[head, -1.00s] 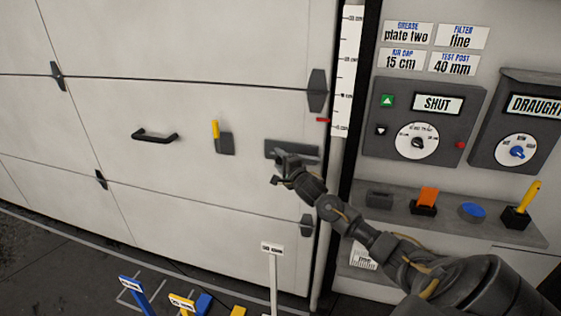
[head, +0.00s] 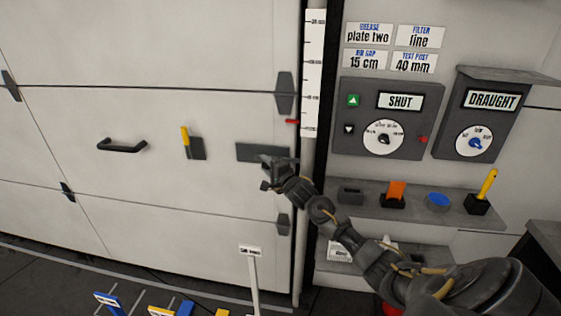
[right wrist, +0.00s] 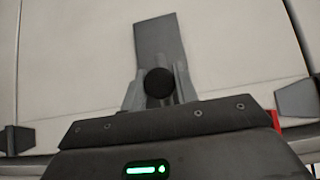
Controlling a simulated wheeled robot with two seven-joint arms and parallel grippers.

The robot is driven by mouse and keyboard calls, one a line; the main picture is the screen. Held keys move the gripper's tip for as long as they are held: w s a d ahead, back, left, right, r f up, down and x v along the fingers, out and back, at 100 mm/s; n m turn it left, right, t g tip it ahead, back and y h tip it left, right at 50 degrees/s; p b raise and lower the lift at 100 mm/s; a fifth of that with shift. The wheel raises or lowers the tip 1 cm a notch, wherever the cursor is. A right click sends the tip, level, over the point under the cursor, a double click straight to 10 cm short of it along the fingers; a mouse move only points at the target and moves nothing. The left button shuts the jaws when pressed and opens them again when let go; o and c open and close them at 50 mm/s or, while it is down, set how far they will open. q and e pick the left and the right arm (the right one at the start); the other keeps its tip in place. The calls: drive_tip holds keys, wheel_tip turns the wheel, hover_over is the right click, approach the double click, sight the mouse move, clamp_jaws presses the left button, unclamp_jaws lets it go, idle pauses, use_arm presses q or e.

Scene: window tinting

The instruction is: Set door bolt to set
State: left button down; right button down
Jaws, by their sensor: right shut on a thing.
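The door bolt's grey plate (head: 250,151) is on the right part of the white door, near its right edge. In the right wrist view, the plate (right wrist: 160,38) runs upward from my fingers. My right gripper (head: 268,172) is at the plate's lower right part. In the right wrist view, the gripper (right wrist: 159,88) is shut on a dark round knob (right wrist: 158,84), with a finger on each side. The bolt itself is mostly hidden behind my gripper. My left gripper is not in view.
A yellow-handled latch (head: 190,142) and a black door handle (head: 122,146) are left of the bolt. A control panel (head: 350,100) and a shelf (head: 415,208) with several items are on the right. A white-signed post (head: 254,280) stands below.

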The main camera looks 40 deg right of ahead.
drive_tip(key=shift+f, duration=0.15)
drive_tip(key=c, duration=1.1)
unclamp_jaws()
drive_tip(key=shift+s+d, duration=0.15)
drive_tip(key=s+b, duration=0.1)
drive_tip(key=s, duration=0.9)
drive_tip(key=shift+s, duration=0.4)
